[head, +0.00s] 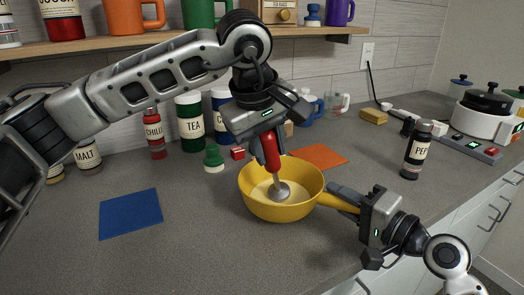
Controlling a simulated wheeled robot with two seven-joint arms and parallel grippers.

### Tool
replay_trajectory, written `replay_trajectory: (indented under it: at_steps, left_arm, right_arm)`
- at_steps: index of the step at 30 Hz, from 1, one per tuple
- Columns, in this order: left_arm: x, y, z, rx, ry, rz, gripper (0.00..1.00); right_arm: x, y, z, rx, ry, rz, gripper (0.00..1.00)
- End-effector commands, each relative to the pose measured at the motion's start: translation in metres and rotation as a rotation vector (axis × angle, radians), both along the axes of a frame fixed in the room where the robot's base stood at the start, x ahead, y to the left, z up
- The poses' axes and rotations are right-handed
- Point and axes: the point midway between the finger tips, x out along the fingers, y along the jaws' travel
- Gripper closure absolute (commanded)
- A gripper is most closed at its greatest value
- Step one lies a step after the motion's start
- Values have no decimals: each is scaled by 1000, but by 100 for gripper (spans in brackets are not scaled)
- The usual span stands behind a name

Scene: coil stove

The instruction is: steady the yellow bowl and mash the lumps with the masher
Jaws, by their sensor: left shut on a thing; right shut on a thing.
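The yellow bowl (302,185) stands on the grey counter in the middle of the head view, with its handle (338,203) pointing right. My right gripper (346,198) is shut on this handle from the right. My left gripper (268,134) is above the bowl, shut on the red handle of the masher (273,155). The masher is close to upright, and its metal head (280,191) is down inside the bowl. A pale patch shows around the head on the bowl's inside. I cannot make out separate lumps there.
A blue mat (130,214) lies left of the bowl and an orange mat (320,156) behind it. A green-topped shaker (213,159) stands back left, a pepper jar (417,152) to the right. A power strip (466,145) and white cooker (482,120) are far right.

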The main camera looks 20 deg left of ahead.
Motion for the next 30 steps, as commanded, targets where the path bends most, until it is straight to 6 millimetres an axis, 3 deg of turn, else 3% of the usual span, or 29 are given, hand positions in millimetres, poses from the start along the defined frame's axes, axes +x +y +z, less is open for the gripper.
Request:
replay_trajectory:
  at_steps: [12,30]
  left_arm:
    - [34,-9,-2,2,1,0,98]
    - [-22,6,-3,4,5,-1,98]
  right_arm:
    - [0,0,1,1,-2,1,98]
    - [0,0,1,1,-2,0,98]
